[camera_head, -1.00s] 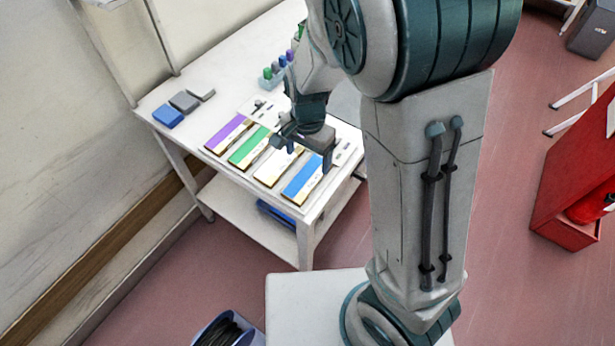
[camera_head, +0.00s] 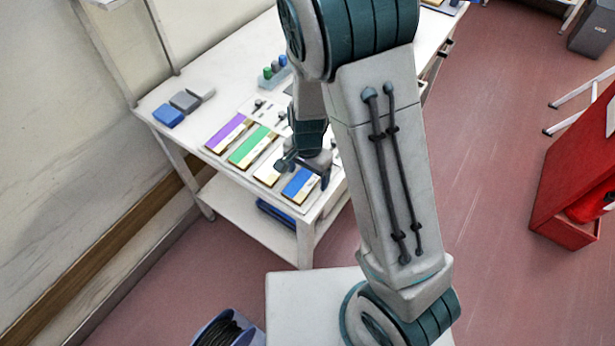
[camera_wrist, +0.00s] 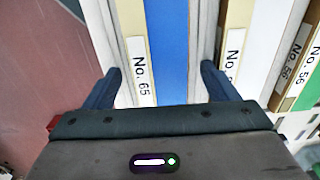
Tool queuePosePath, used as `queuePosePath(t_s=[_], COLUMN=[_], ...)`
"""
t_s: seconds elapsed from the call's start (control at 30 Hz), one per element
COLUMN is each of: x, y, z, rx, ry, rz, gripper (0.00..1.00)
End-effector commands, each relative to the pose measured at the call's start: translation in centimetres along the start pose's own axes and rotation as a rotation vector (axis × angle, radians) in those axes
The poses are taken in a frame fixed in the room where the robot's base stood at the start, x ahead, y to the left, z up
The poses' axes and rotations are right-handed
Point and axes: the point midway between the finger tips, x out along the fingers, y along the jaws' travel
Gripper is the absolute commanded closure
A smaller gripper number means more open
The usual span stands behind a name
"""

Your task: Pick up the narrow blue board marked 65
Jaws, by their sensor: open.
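The narrow blue board (camera_head: 299,188) lies on the white table near its front corner, partly hidden by my gripper (camera_head: 304,173). In the wrist view the blue board (camera_wrist: 167,45) has a cream strip along its left side, labelled "No. 65". My open gripper (camera_wrist: 161,76) is over this board, with one fingertip on each side of it in the picture. Nothing is held. I cannot tell how high the fingertips are above the table.
A whitish board (camera_head: 266,174), a green board (camera_head: 250,147) and a purple board (camera_head: 227,130) lie in a row beside the blue one. Blue and grey blocks (camera_head: 185,100) sit at the table's left end. A red cabinet (camera_head: 575,190) stands at the right.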

Motion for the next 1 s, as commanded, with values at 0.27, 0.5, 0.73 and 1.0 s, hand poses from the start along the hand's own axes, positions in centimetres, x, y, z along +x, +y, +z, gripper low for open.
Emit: queuePosePath(t_s=[0.27,0.5,0.73,1.0], x=[0.0,-0.1,-1.1,-4.5], y=[0.0,0.0,-0.1,-0.1], z=[0.0,0.0,0.0,-0.9], rx=[0.0,0.0,-0.001,0.004], ry=[0.0,0.0,0.0,0.002], rz=[0.0,0.0,-0.002,-0.005], gripper=[0.69,0.69,0.69,0.69])
